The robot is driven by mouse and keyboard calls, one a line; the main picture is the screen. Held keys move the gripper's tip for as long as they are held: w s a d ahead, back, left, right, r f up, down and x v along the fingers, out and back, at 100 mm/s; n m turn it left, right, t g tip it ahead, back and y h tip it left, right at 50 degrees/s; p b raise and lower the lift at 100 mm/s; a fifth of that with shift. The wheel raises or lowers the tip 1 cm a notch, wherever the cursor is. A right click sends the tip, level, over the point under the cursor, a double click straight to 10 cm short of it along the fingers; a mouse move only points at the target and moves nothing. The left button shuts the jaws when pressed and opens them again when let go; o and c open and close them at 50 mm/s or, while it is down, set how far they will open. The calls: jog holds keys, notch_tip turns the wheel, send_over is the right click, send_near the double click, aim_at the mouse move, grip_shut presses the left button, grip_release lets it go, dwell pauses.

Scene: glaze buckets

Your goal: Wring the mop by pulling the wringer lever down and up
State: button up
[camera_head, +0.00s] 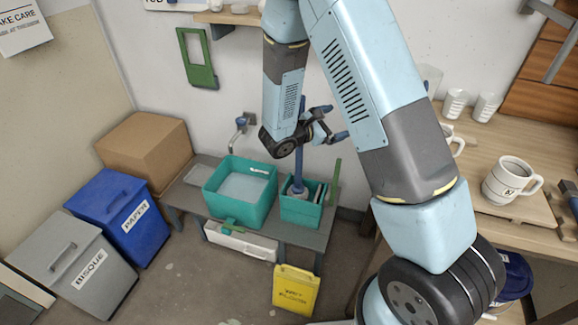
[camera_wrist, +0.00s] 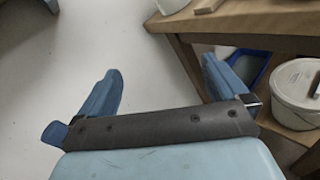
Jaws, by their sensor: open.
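A mop stands in a teal wringer bucket (camera_head: 300,211) on a low grey bench. Its blue handle (camera_head: 299,165) rises upright behind my gripper, and its pale head (camera_head: 297,192) sits inside the bucket. The green wringer lever (camera_head: 335,183) sticks up at the bucket's right side. My gripper (camera_head: 337,121) is open and above the lever, to the right of the mop handle, with nothing between its fingers. In the wrist view, my gripper (camera_wrist: 163,85) shows its two blue fingers wide apart. The mop, bucket and lever are not visible there.
A teal tub of water (camera_head: 240,192) stands left of the bucket, under a wall tap (camera_head: 240,124). A yellow wet-floor sign (camera_head: 295,290) stands in front. A wooden counter (camera_head: 520,150) with mugs is at right. A lidded white bucket (camera_wrist: 298,95) sits on a shelf.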

jog(key=w+a+f+n+t+y, duration=0.1)
jog(key=a+f+n+t+y, duration=0.3)
jog(key=a+f+n, duration=0.4)
jog(key=w+a+f+n+t+y, duration=0.25)
jog(key=a+f+t+y, duration=0.2)
jog(key=f, duration=0.65)
jog(key=x, duration=1)
jog(key=shift+n+h, duration=0.35)
jog(key=shift+n, duration=0.1)
jog(key=shift+s, duration=0.1)
jog(key=shift+c, duration=0.4)
jog(key=c, duration=1.6)
jog(key=shift+o, duration=0.2)
jog(key=shift+r, duration=0.3)
jog(key=shift+s+d, duration=0.35)
jog(key=shift+d, duration=0.35)
jog(key=shift+f, duration=0.2)
